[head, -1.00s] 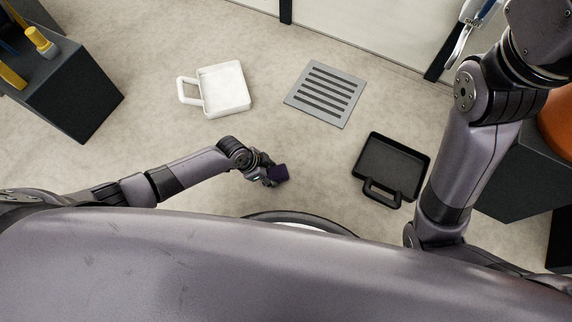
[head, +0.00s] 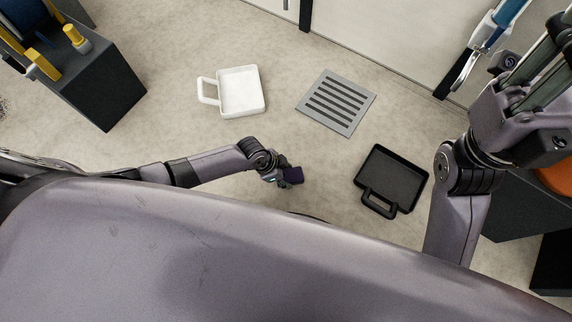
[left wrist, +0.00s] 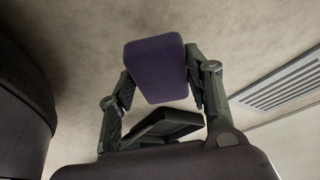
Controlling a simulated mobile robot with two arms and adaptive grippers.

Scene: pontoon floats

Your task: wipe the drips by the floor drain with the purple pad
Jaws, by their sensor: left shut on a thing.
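The purple pad (head: 293,175) is a small dark block in my left gripper (head: 283,176). The gripper is shut on it; the left wrist view shows the pad (left wrist: 155,68) between the fingers. The floor drain (head: 336,102) is a grey slotted square, up and right of the pad and apart from it. It also shows at the right of the left wrist view (left wrist: 283,88). I cannot make out drips on the floor. My right gripper (head: 535,60) is partly in view at the upper right, its fingertips cut off by the frame.
A white tray (head: 241,91) lies left of the drain, and a black tray (head: 391,180) lies right of the pad. A dark block with yellow-handled tools (head: 95,85) stands upper left. Floor between pad and drain is clear.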

